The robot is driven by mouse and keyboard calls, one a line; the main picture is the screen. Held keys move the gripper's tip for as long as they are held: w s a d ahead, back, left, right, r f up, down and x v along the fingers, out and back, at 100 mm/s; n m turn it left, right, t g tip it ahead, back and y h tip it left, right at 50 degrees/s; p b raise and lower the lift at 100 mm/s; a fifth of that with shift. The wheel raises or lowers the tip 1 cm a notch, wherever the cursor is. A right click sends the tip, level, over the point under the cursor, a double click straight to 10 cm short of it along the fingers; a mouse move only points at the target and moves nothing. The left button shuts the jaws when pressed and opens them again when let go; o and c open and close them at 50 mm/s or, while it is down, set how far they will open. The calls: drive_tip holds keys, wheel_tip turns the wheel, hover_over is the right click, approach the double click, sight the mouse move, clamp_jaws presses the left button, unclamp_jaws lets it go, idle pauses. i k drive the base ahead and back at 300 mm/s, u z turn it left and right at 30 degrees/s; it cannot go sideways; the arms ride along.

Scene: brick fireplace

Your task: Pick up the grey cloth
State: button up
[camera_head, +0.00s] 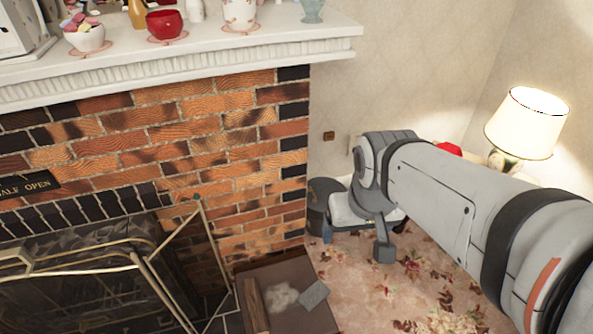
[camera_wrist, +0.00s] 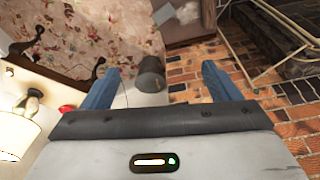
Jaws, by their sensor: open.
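A small flat grey piece that looks like the grey cloth (camera_head: 314,295) lies at the right edge of a brown box-like surface (camera_head: 282,268) on the floor, beside the brick fireplace. It also shows small at the top of the wrist view (camera_wrist: 163,14). A whitish patch (camera_head: 283,297) lies just left of it in the head view. My gripper (camera_wrist: 160,67) is open, its two blue fingers apart with nothing held between them. The cloth is well beyond the fingertips, apart from them. In the head view my arm hides much of the right side.
A dark cylinder (camera_wrist: 150,74) stands beyond the fingers. A lit lamp (camera_head: 526,124) stands at the right. The brick fireplace (camera_head: 190,135), its mantel (camera_head: 210,52) holding cups and bowls, and a brass-framed screen (camera_head: 150,262) bound the left. Flowered carpet (camera_head: 370,290) is clear at front.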

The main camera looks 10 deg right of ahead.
sight(313, 295)
drive_tip(key=u, duration=0.1)
drive_tip(key=k, duration=0.5)
drive_tip(key=z, duration=1.4)
drive_tip(key=k, duration=0.7)
drive_tip(key=u, duration=1.25)
drive_tip(key=i, duration=1)
drive_tip(key=u, duration=0.05)
